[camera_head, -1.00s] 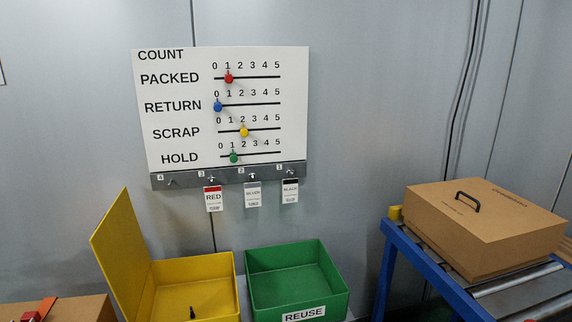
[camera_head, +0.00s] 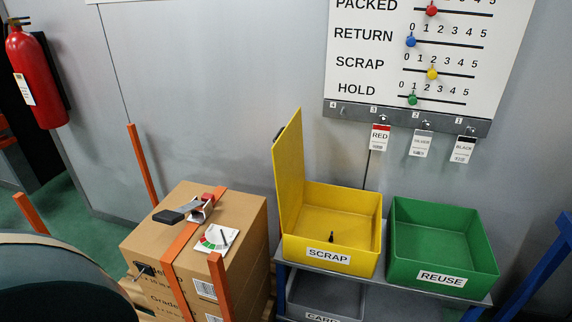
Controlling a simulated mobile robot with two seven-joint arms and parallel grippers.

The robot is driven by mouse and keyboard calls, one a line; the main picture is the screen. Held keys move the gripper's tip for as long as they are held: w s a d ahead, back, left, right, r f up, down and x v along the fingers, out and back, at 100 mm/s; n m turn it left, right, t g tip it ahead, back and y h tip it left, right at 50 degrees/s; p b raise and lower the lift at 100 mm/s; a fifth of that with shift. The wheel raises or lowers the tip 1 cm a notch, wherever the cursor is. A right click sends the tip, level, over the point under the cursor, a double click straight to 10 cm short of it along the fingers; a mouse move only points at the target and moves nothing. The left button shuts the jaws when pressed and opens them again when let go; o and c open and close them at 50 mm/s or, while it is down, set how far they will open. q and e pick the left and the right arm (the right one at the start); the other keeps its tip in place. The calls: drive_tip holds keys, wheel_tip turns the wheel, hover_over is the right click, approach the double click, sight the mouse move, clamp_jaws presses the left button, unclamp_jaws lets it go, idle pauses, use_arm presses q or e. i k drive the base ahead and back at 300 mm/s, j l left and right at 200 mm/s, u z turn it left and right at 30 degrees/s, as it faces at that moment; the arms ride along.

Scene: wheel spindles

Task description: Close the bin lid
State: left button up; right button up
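The yellow SCRAP bin (camera_head: 357,258) stands on a grey shelf in the head view. Its yellow lid (camera_head: 289,175) is hinged at the bin's left side and stands open, nearly upright and leaning slightly left. A dark patch, perhaps a handle, shows at the lid's upper left edge. A small dark object (camera_head: 331,238) lies inside the bin. Neither of my grippers is in view.
A green REUSE bin (camera_head: 440,280) stands right of the yellow bin. Strapped cardboard boxes (camera_head: 240,240) with a tool on top stand to the left, between orange posts. A count board (camera_head: 350,70) hangs behind. A fire extinguisher (camera_head: 36,80) hangs far left.

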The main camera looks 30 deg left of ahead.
sight(288, 157)
drive_tip(key=j, duration=1.1)
drive_tip(key=k+j, duration=0.1)
drive_tip(key=j, duration=1)
drive_tip(key=k+l, duration=0.1)
drive_tip(key=l, duration=0.2)
drive_tip(key=l+u, duration=0.1)
drive_tip(key=l, duration=0.25)
drive_tip(key=k, duration=0.05)
